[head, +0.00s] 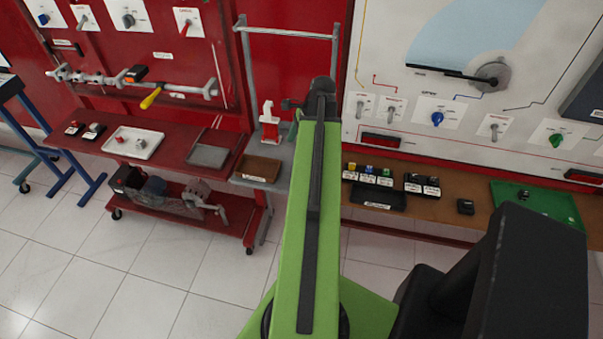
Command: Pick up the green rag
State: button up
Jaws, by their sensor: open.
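I cannot make out the green rag for certain. A small green patch (294,127) shows at the left edge of my raised green arm, above the grey bench; most of it is hidden, and I cannot tell what it is. My arm runs up the middle of the head view and ends in a dark joint in front of the bench. My gripper does not show clearly; the arm covers the space behind it. A small dark part juts left from the arm's end, and I cannot tell whether it belongs to the gripper.
A red-and-white bottle-like object (269,122) and brown tray (257,169) stand on the grey bench. Left is a red trolley (172,153) with trays. Right is a brown bench (460,212) with switches and a green tray (510,198). The tiled floor at left is free.

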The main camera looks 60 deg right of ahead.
jog(key=s+d+r+m, duration=0.1)
jog(key=s+d+m, duration=0.35)
jog(key=s, duration=0.35)
jog(key=shift+t, duration=0.4)
jog(key=b+x, duration=0.3)
jog(key=x, duration=0.1)
jog(key=b+x, duration=0.4)
jog(key=d+b+x, duration=0.1)
jog(key=b+x, duration=0.3)
jog(key=shift+w, duration=0.1)
jog(key=shift+w+f+h, duration=0.15)
jog(key=shift+w+h, duration=0.1)
jog(key=shift+h, duration=0.05)
jog(key=b+x, duration=0.5)
jog(key=shift+s+f, duration=0.15)
jog(key=shift+f, duration=0.1)
jog(key=shift+r, duration=0.2)
jog(key=c, duration=1.4)
